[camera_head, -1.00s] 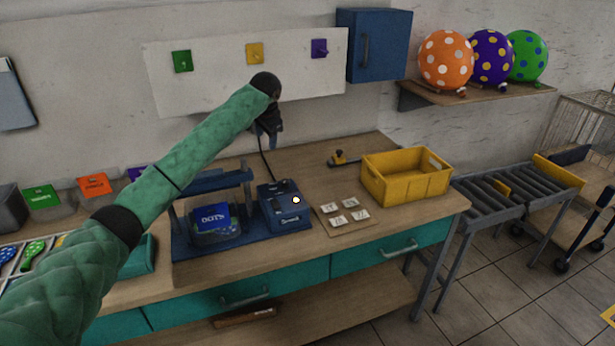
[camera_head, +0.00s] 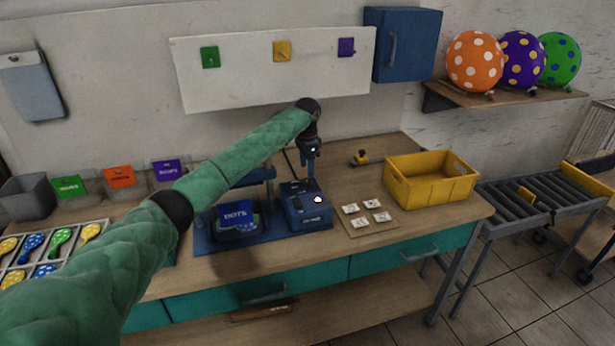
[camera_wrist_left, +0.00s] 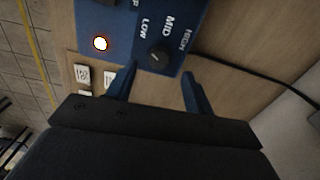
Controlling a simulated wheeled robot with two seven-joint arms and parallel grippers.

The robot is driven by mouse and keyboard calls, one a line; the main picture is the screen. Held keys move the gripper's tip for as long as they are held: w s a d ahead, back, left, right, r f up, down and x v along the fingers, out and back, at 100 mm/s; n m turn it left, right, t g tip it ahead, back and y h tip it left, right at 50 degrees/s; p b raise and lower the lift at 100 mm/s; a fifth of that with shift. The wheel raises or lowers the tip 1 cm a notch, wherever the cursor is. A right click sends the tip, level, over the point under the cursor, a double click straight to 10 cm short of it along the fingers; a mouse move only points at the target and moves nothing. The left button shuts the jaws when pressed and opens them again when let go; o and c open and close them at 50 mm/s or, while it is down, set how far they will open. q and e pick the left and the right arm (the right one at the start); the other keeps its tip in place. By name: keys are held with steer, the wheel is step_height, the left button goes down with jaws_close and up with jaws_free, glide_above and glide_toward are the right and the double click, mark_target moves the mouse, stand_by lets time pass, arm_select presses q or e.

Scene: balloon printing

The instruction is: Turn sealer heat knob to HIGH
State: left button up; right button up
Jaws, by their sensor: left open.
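The blue sealer (camera_head: 308,207) stands on the workbench, beside the blue press with the DOTS card. In the left wrist view its top face (camera_wrist_left: 110,18) shows the labels LOW, MID and HIGH around a black heat knob (camera_wrist_left: 158,54). The knob has a small pale mark; which label it points at is hard to tell. A lit lamp (camera_wrist_left: 100,43) glows on the sealer. My left gripper (camera_head: 311,172) points down over the sealer. In the left wrist view its open fingers (camera_wrist_left: 158,76) lie on either side of the knob's near edge, apart from it. My right gripper is out of view.
Several small white tiles (camera_head: 351,208) lie right of the sealer, with a yellow crate (camera_head: 432,190) beyond. A black cable (camera_wrist_left: 235,67) runs from the sealer's back. Colored bins and a tray of balloons (camera_head: 60,245) are at the left.

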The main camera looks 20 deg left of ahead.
mark_target(307, 180)
arm_select(q)
steer(key=shift+f+p, duration=0.85)
steer(key=shift+f, duration=1.8)
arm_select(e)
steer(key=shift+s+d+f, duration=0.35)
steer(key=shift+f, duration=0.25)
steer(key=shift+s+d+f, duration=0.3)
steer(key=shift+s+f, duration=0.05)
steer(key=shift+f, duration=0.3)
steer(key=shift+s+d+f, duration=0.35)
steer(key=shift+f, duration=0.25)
arm_select(q)
steer(key=shift+c, duration=0.2)
steer(key=c, duration=0.9)
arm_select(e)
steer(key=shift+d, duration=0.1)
